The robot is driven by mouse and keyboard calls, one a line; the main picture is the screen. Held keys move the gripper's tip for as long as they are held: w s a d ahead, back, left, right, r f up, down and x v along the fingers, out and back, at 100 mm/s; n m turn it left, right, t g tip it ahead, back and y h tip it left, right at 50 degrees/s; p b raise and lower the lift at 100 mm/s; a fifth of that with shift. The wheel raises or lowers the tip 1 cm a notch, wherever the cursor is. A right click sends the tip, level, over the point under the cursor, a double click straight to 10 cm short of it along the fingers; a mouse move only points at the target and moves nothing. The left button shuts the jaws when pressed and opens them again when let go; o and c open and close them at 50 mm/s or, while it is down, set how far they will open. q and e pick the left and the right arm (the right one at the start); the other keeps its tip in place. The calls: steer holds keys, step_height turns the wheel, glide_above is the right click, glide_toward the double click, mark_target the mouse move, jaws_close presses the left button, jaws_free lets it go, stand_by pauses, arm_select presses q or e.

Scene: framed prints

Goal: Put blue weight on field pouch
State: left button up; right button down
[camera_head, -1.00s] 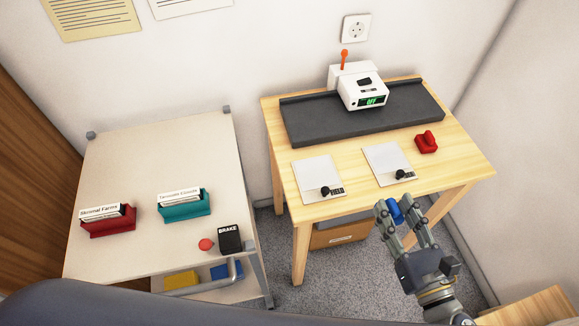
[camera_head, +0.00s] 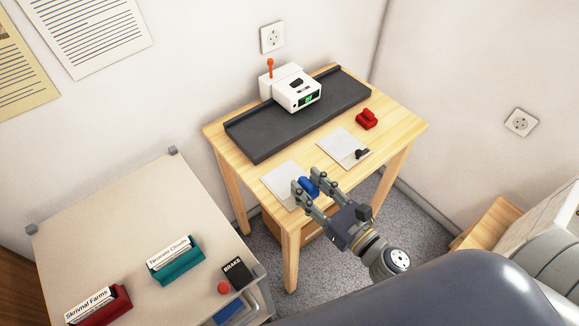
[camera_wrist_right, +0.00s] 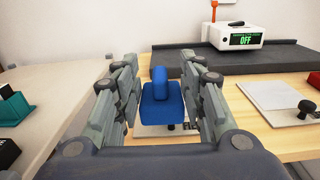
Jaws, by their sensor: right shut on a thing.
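The blue weight (camera_head: 308,187) is a small block with a knob on top. My right gripper (camera_head: 306,181) is shut on it and holds it over the near left part of the wooden table. In the right wrist view the blue weight (camera_wrist_right: 161,105) sits upright between the fingers. Below it lies a flat white pouch (camera_head: 279,180) with a black knob; partly covered lettering beginning "FI" shows on it in the wrist view (camera_wrist_right: 146,131). A second white pouch (camera_head: 341,146) lies to its right. My left gripper is out of view.
A red weight (camera_head: 367,120) stands on the wooden table (camera_head: 400,127). A dark belt (camera_head: 250,137) with a white machine (camera_head: 292,88) reading OFF runs along the back. A cart (camera_head: 110,215) at left carries a teal holder (camera_head: 178,262) and a red holder (camera_head: 100,308).

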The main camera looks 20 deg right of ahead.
steer(key=x, duration=0.2)
steer(key=p+x, duration=0.1)
steer(key=x, duration=0.1)
steer(key=d+x, duration=0.1)
steer(key=x, duration=0.1)
steer(key=shift+w+a+f, duration=0.15)
steer(key=shift+w, duration=0.3)
steer(key=shift+f+x, duration=0.25)
steer(key=shift+x, duration=0.7)
step_height(320, 180, down, 3)
steer(key=shift+f+b, duration=0.25)
steer(key=shift+b, duration=1)
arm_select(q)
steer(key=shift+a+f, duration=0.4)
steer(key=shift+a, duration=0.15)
arm_select(e)
steer(key=shift+f, duration=0.15)
steer(key=c, duration=1)
jaws_free()
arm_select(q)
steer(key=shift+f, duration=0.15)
